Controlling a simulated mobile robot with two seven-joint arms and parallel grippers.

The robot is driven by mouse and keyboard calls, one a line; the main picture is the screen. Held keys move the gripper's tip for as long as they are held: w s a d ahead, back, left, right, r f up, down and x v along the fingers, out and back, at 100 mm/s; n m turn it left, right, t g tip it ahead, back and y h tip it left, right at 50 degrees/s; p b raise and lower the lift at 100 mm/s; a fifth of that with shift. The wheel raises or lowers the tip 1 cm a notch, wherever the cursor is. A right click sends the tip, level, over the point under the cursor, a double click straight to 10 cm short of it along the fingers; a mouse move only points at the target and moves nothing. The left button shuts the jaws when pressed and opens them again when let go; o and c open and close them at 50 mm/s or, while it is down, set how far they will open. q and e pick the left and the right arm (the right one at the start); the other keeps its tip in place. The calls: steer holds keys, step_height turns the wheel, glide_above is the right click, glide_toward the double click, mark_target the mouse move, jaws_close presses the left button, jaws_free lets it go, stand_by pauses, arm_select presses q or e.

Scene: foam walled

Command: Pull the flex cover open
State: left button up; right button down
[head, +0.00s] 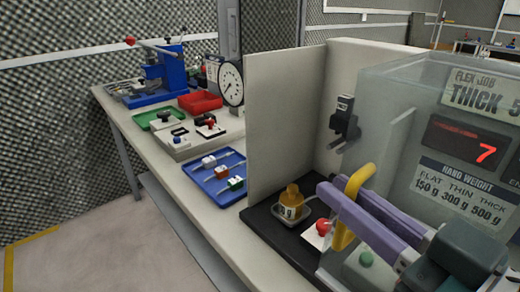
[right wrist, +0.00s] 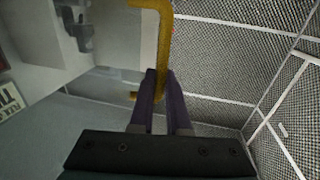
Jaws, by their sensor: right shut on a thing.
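The flex cover (head: 388,100) is a clear, greyish box-like panel at the right of the head view. A yellow bar handle (head: 345,236) stands upright at its near side. My right gripper (head: 345,180) has its two purple fingers on either side of this handle and is shut on it. In the right wrist view the fingertips (right wrist: 160,73) meet the yellow handle (right wrist: 165,40), whose upper end bends left. How far the cover is open I cannot tell. My left gripper is not in view.
Beside the handle are a red button (head: 323,227) and a brass weight (head: 291,203) on a black base. A beige partition (head: 285,110) stands left of them. A blue tray (head: 215,183) and a dial gauge (head: 231,83) are further left. A red display (head: 466,146) reads 7.

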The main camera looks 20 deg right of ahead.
steer(key=c, duration=1.2)
jaws_free()
steer(key=shift+o, duration=0.2)
steer(key=s+d+b, duration=0.1)
steer(key=s, duration=0.8)
steer(key=shift+s+d, duration=0.25)
steer(key=shift+s, duration=0.15)
steer(key=shift+w, duration=0.1)
